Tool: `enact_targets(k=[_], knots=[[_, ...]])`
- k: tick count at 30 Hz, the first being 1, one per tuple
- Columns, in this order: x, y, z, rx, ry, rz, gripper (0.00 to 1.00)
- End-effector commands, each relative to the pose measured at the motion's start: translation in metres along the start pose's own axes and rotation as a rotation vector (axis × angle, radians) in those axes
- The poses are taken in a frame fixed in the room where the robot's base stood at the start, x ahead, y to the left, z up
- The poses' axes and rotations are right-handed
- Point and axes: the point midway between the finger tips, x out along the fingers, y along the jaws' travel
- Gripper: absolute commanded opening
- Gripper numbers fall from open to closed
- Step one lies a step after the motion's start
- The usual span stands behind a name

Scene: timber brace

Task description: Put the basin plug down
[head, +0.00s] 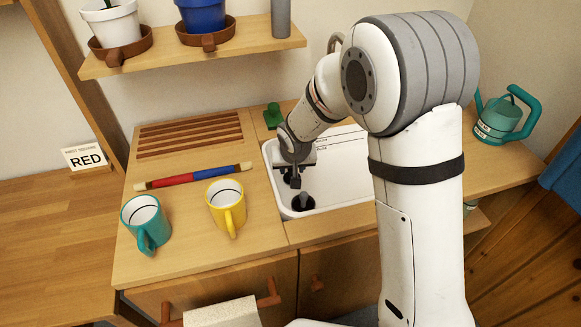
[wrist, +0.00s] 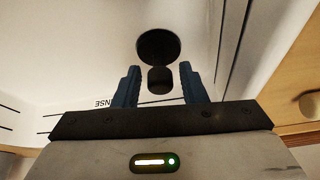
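The basin plug shows in the wrist view as a dark disc (wrist: 158,45) with a short dark knob (wrist: 160,80). The knob lies between the two blue fingers of my gripper (wrist: 159,86), with a visible gap on each side. My gripper is open. In the head view my gripper (head: 293,183) points down inside the white basin (head: 340,157), just above a dark round shape (head: 302,203) on its floor. I cannot tell whether the plug is seated in the drain; the drain itself is not clearly seen.
A yellow mug (head: 226,203), a teal mug (head: 144,223) and a red-and-blue rod (head: 195,176) lie left of the basin. A green object (head: 273,116) stands behind it. A teal watering can (head: 503,117) is at the right. A shelf (head: 200,55) with pots hangs above.

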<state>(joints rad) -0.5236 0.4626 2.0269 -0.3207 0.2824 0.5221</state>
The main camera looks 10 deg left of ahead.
Motion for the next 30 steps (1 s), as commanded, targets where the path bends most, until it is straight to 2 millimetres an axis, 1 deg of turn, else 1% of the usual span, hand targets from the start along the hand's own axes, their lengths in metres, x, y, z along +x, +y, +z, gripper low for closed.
enact_targets(k=[2,8,12,14,17,24,27,30], knots=[[0.000,0.000,0.000,0.000,0.000,0.000,0.44],[0.000,0.000,0.000,0.000,0.000,0.000,0.44],[-0.006,-0.001,-0.002,0.000,0.001,-0.001,0.44],[-0.015,-0.001,-0.002,0.000,0.002,0.000,0.44],[-0.035,-0.001,-0.003,0.000,0.004,-0.002,0.44],[-0.088,-0.001,-0.003,-0.001,0.005,-0.002,0.44],[-0.104,-0.001,-0.002,-0.001,0.004,-0.002,0.44],[-0.115,-0.001,-0.002,-0.002,0.002,-0.001,0.44]])
